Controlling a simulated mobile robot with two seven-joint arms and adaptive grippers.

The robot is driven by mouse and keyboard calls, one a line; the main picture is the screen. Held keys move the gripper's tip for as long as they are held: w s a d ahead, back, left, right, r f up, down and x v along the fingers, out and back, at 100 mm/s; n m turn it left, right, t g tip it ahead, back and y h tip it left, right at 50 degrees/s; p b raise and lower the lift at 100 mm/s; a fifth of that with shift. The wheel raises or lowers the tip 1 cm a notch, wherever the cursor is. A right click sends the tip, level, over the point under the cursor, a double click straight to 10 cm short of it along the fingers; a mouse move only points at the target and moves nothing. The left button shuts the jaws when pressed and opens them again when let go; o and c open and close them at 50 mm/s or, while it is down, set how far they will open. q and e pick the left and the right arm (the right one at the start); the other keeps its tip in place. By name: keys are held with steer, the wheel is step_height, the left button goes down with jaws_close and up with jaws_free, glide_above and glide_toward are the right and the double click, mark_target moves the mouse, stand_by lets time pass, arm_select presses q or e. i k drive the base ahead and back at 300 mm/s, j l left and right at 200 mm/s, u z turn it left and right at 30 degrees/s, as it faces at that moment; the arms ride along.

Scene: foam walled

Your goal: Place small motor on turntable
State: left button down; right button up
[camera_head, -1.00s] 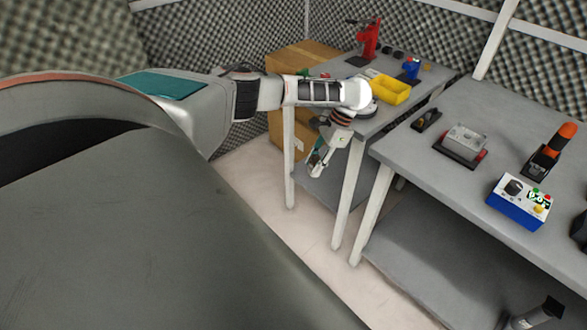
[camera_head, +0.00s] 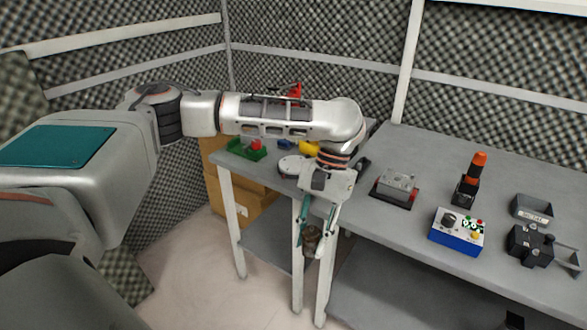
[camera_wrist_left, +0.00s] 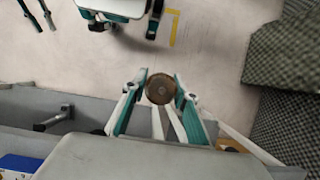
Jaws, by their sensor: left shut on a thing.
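My left gripper (camera_head: 318,238) is shut on the small motor (camera_head: 311,239), a brownish cylinder between its teal and grey fingers. The motor hangs in front of the table legs, below the tabletop level. In the left wrist view the motor's round end (camera_wrist_left: 160,89) shows between the fingertips. A pale round disc, which looks like the turntable (camera_head: 293,166), lies on the left table just behind my left wrist, partly covered by it. It is apart from the motor. Two slim dark parts at the top left of the wrist view may be my right gripper.
The left table holds a green bin (camera_head: 246,150), a yellow bin (camera_head: 309,147) and a red device (camera_head: 296,90). The right table holds a grey box fixture (camera_head: 396,187), a blue control box (camera_head: 457,236) and an orange-topped device (camera_head: 467,182). Foam walls stand behind.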

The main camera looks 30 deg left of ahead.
mark_target(295, 164)
steer(key=i+j+z, duration=0.1)
steer(key=j, duration=0.2)
steer(key=i+j, duration=0.2)
steer(key=j, duration=0.15)
steer(key=i+j+z, duration=0.15)
steer(key=j, duration=0.2)
steer(key=i+j+z, duration=0.1)
steer(key=j, duration=0.25)
steer(key=i+j, duration=0.1)
steer(key=j, duration=0.25)
steer(key=z, duration=0.05)
